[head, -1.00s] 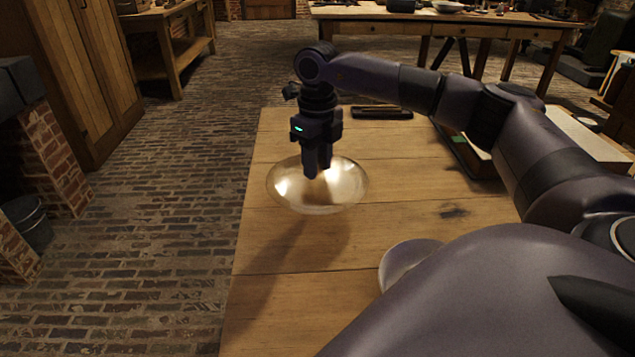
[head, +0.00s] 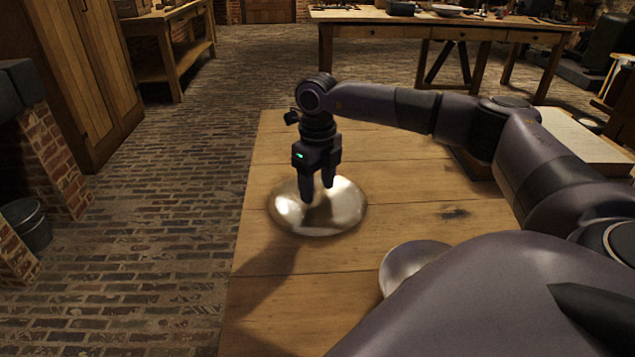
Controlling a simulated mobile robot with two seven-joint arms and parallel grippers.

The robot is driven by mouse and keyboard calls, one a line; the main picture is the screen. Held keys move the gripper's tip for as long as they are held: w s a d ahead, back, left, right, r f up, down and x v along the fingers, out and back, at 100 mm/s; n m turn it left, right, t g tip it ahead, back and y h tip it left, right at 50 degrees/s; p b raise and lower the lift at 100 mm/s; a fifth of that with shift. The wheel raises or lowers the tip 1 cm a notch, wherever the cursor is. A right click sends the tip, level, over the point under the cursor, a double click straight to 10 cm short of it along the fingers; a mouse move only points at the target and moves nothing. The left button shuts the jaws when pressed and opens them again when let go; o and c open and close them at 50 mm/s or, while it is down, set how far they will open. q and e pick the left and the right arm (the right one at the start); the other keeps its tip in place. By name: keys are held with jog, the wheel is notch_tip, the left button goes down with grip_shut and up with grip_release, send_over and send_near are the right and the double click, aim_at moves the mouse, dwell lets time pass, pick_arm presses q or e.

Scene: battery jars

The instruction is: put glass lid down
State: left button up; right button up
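The glass lid (head: 345,207) is a round, shiny, see-through dome. It appears to lie flat on the wooden table (head: 283,157), near its left edge. My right gripper (head: 317,194) points down over the middle of the lid. Its two fingers stand apart with a gap between them, and the fingertips overlap the lid's top in the picture. I cannot tell whether they touch it. My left gripper is not in view.
A second round, shiny object (head: 408,262) sits nearer on the table, partly hidden by my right arm. A pale flat box or board (head: 575,140) is at the table's far right. The table's left edge is close to the lid, with brick floor beyond.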

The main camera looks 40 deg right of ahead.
aim_at(317, 182)
jog(key=shift+r, duration=0.1)
notch_tip(317, 182, up, 12)
jog(key=p, duration=0.2)
dwell(0.5)
jog(key=shift+r, duration=0.1)
